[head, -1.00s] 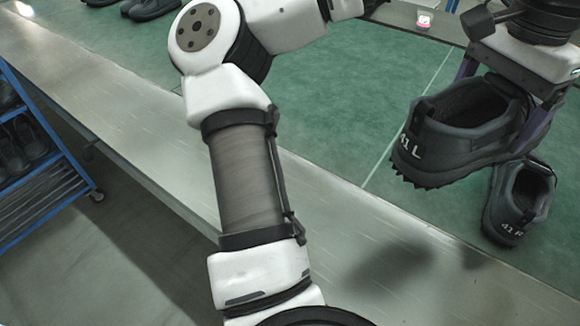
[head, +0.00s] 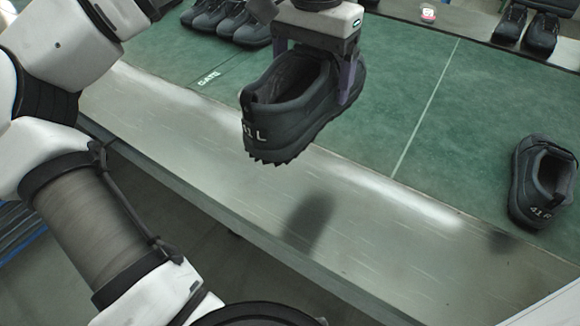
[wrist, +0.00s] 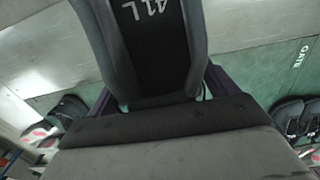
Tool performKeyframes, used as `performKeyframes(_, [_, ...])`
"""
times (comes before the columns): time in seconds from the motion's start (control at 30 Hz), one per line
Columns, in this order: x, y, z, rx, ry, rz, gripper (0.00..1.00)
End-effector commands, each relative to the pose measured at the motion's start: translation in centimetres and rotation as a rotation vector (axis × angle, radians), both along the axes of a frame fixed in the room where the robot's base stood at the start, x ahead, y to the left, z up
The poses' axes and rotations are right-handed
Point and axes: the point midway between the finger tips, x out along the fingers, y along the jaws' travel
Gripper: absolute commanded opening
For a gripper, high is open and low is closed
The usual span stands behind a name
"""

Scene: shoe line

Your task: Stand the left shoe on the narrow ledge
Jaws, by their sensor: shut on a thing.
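The left shoe (head: 290,105), black and marked "41 L", hangs in my gripper (head: 318,75). The purple fingers are shut on it, and it is held up off the surface with its heel toward me. In the wrist view the shoe (wrist: 150,40) fills the middle, with its "41 L" mark showing upside down. The narrow ledge appears to be the bare metal strip (head: 390,235) along the near side of the green mat. The shoe's shadow falls on this strip, with a clear gap beneath the sole.
The right shoe (head: 541,185), marked "41 R", stands at the right on the green mat (head: 420,110) near the metal strip. Several dark shoes (head: 232,22) stand at the back left, and more (head: 525,28) at the back right. The strip's middle is clear.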

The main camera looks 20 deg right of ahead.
Motion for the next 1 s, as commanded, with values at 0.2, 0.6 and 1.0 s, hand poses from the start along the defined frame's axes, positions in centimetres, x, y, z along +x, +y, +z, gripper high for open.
performKeyframes(0.2, [-0.1, 0.1, -5.8, 0.003, 0.001, -0.001, 0.5])
performKeyframes(0.6, [0.0, 0.0, -13.8, 0.0, 0.0, -0.001, 0.5])
performKeyframes(1.0, [-0.1, 0.0, -18.0, 0.001, 0.001, -0.001, 0.5])
